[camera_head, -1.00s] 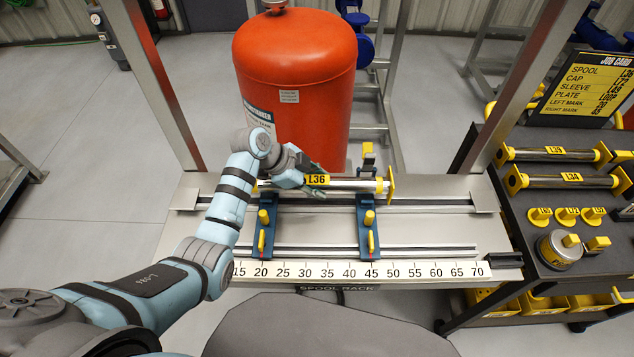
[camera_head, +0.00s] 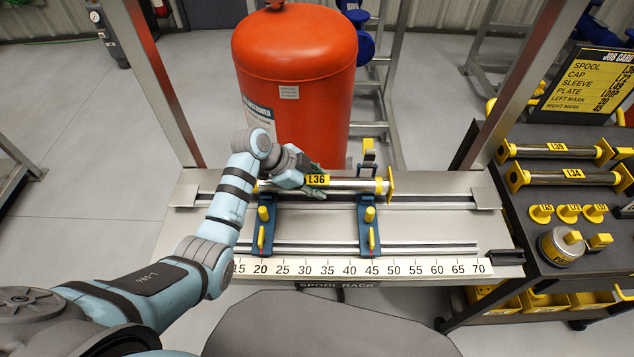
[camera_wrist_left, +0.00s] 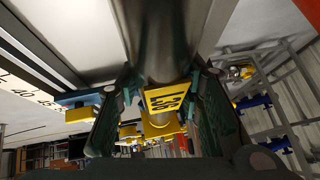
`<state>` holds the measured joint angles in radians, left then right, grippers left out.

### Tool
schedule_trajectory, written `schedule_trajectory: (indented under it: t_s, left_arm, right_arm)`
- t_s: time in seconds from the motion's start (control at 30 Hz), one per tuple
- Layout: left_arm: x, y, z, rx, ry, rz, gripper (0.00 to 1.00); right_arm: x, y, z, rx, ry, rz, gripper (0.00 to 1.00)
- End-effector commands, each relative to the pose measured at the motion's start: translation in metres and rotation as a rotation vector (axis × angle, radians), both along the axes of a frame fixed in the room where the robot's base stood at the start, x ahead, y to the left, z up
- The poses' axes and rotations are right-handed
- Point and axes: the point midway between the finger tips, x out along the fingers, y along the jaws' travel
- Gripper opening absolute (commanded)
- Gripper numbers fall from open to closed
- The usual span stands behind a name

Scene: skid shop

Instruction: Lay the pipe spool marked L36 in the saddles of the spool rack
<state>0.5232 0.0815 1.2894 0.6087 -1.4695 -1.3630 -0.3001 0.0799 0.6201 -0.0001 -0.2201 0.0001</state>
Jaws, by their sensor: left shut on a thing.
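The pipe spool marked L36 (camera_head: 345,184) is a steel pipe with yellow ends and a yellow label. My left gripper (camera_head: 308,188) is shut on it near the label, and the spool lies level, left to right. It is over the back part of the spool rack (camera_head: 420,230), at the two blue saddles, left (camera_head: 263,225) and right (camera_head: 369,228). I cannot tell whether it touches them. In the left wrist view the pipe (camera_wrist_left: 165,45) runs between the fingers, with its label facing the camera. The spool's left end is partly hidden by my arm. My right gripper is not in view.
A red tank (camera_head: 295,90) stands close behind the rack. A numbered scale (camera_head: 360,267) runs along the rack's front. Metal uprights flank the rack. At right, a dark cart (camera_head: 540,225) holds other spools, caps and a job card (camera_head: 590,85).

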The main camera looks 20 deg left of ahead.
Motion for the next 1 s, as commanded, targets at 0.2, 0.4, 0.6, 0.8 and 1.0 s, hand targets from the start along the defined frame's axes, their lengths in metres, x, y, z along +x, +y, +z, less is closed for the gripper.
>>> schedule_trajectory:
  t_s: [0.2, 0.4, 0.6, 0.8, 1.0]
  left_arm:
    - [0.0007, -0.0004, -0.0041, -0.002, -0.002, 0.001, 0.0]
    - [0.0007, -0.0004, -0.004, -0.001, -0.003, 0.0, 0.4]
    - [0.0003, -0.0002, -0.0046, -0.001, -0.001, 0.0, 0.57]
    - [-0.0006, 0.0002, -0.0059, 0.001, 0.003, 0.0, 0.52]
    - [-0.0004, 0.0001, -0.0056, 0.001, 0.002, 0.0, 0.52]
  right_arm:
    - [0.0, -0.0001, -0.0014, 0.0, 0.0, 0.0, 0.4]
    - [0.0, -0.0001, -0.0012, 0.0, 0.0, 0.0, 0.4]
    - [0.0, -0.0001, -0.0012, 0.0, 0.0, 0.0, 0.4]
    - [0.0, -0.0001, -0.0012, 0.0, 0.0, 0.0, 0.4]
    - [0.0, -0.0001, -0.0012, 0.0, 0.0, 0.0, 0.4]
